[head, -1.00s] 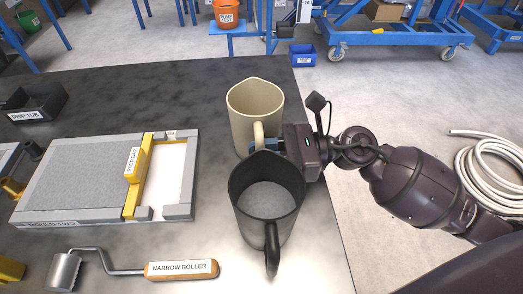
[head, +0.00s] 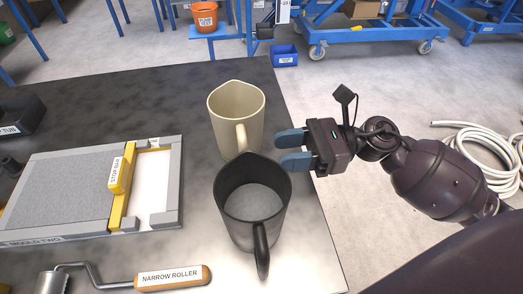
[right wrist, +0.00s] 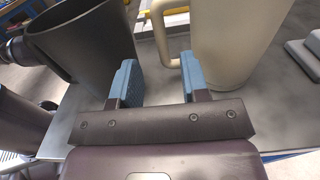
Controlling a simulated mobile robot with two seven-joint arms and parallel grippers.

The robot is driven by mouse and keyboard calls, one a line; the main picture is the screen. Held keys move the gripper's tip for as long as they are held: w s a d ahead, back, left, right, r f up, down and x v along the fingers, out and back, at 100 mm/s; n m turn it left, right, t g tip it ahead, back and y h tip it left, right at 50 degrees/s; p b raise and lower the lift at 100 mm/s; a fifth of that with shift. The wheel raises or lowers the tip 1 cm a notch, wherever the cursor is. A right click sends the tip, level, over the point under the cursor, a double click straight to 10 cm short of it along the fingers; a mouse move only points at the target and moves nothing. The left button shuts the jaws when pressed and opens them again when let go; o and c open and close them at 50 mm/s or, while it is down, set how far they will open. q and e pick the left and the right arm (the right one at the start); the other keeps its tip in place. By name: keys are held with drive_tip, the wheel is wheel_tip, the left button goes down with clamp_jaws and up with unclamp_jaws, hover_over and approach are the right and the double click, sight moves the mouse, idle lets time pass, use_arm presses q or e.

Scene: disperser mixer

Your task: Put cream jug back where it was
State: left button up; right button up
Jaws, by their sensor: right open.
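The cream jug (head: 224,108) stands upright on the dark table behind the dark grey jug (head: 240,213), its handle towards me. In the right wrist view the cream jug (right wrist: 228,40) is at the upper right and the dark jug (right wrist: 85,40) at the upper left. My right gripper (head: 286,150) is open and empty, to the right of the cream jug's handle and apart from it. In the right wrist view its blue fingers (right wrist: 160,80) are spread, with no object held between them. My left gripper is not in view.
A mould tray (head: 70,236) with a yellow stop bar (head: 116,176) lies left of the jugs. A narrow roller (head: 170,278) lies at the front and a drip tub (head: 18,117) at far left. The table's right edge runs beneath my right gripper.

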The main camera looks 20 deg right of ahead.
drive_tip(key=v, duration=0.3)
drive_tip(key=shift+s+d, duration=0.1)
drive_tip(key=shift+d, duration=0.25)
drive_tip(key=shift+s+d, duration=0.1)
drive_tip(key=shift+d, duration=0.25)
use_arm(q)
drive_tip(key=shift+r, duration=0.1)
use_arm(e)
drive_tip(key=shift+r+m+t+p, duration=0.3)
drive_tip(key=shift+m+t, duration=0.2)
drive_tip(key=shift+m, duration=0.1)
drive_tip(key=s+d+f+m+t+h+p, duration=0.25)
drive_tip(key=m+t+h, duration=0.35)
drive_tip(key=m, duration=1)
drive_tip(key=s+d+f+m+t+h+p, duration=0.1)
drive_tip(key=d+m+t+h+p, duration=0.4)
drive_tip(key=m, duration=1.1)
use_arm(q)
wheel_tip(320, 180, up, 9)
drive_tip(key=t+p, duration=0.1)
drive_tip(key=p, duration=0.2)
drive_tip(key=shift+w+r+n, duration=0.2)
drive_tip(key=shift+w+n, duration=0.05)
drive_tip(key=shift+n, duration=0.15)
use_arm(e)
drive_tip(key=s+a+f+m+g+h, duration=0.4)
drive_tip(key=s+f+m+g+h, duration=0.2)
drive_tip(key=s+f+m, duration=0.7)
drive_tip(key=m, duration=0.3)
